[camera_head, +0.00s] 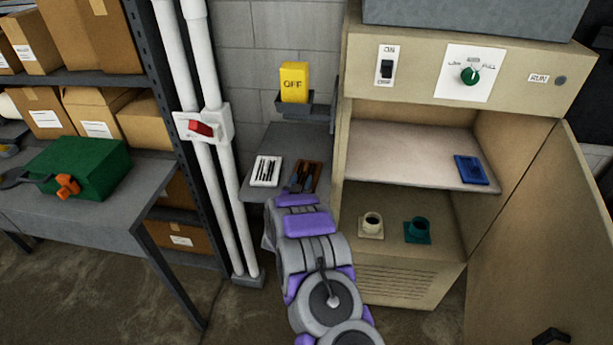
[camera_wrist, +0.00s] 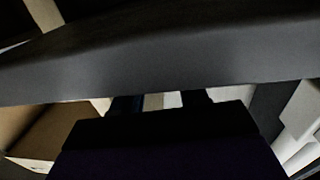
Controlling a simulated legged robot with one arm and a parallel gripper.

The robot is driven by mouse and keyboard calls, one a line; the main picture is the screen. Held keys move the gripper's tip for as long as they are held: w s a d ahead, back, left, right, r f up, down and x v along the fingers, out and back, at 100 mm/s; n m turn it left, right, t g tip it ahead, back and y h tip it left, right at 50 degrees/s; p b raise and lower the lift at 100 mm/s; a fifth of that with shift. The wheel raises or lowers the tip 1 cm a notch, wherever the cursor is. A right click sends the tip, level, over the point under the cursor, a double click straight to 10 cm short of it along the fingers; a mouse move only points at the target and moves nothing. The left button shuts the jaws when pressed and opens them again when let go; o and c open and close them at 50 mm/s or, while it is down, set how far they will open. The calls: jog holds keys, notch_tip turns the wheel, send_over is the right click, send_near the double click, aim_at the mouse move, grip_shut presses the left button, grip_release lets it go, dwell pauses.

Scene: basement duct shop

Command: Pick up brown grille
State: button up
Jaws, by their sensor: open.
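The brown grille (camera_head: 314,171) lies on a small grey shelf (camera_head: 283,140) by the block wall, to the right of a white grille (camera_head: 265,171). My gripper (camera_head: 301,182) is open at the front of the brown grille, and its dark fingers partly cover the grille. I cannot tell whether they touch it. In the wrist view my gripper (camera_wrist: 160,101) shows two dark fingers apart, with a broad grey band across the picture in front of them. I cannot make out the brown grille in that view.
White pipes (camera_head: 205,130) with a red switch stand left. The beige cabinet (camera_head: 395,276) on the right holds a blue grille (camera_head: 471,169), with a cream collar (camera_head: 372,225) and teal collar (camera_head: 417,230) below.

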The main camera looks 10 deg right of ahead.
aim_at(304, 173)
jog(key=x, duration=0.1)
jog(key=b+x, duration=0.1)
jog(key=x, duration=0.1)
jog(key=shift+w+a+f, duration=0.15)
jog(key=shift+a, duration=0.05)
jog(key=shift+w+d, duration=0.15)
jog(key=shift+w, duration=0.15)
jog(key=shift+d, duration=0.3)
jog(key=shift+a, duration=0.2)
grip_shut()
